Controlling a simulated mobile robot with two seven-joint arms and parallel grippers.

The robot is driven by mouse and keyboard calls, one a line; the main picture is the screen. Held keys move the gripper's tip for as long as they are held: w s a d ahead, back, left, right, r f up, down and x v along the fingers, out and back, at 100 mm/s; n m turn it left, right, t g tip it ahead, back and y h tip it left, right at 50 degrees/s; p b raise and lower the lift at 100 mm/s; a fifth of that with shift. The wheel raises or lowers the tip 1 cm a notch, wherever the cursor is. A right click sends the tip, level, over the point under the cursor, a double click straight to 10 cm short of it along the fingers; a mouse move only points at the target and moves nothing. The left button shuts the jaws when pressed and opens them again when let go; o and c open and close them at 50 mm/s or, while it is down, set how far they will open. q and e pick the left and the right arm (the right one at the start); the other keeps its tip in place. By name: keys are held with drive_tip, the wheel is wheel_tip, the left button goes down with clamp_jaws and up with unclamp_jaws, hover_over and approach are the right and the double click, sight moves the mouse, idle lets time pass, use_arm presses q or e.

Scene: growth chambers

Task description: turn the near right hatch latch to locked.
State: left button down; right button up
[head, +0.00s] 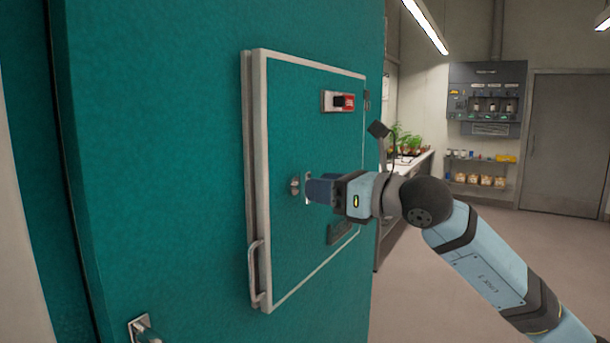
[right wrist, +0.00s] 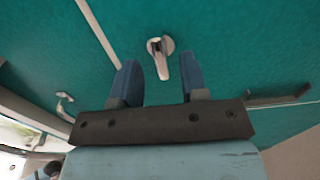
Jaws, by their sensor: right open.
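The teal hatch (head: 290,130) has a pale frame and is set in a large teal panel. Its small metal latch (head: 295,186) shows just left of my right gripper in the head view. In the right wrist view the latch (right wrist: 162,60) has a round base and a short lever that points toward the gripper. My right gripper (head: 314,189) is open, its blue fingers (right wrist: 160,85) on either side of the lever's line. I cannot tell if they touch the lever. My left gripper is not in view.
A red-and-dark indicator (head: 342,102) sits high on the hatch. A pale grab handle (head: 254,272) is on its left edge, and a metal door handle (head: 143,329) is lower left. A plant bench (head: 415,170) stands behind my right arm. Open floor lies at right.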

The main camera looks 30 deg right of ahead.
sight(305, 204)
drive_tip(key=x, duration=0.4)
drive_tip(key=shift+s+p, duration=0.1)
drive_tip(key=shift+p, duration=0.25)
clamp_jaws()
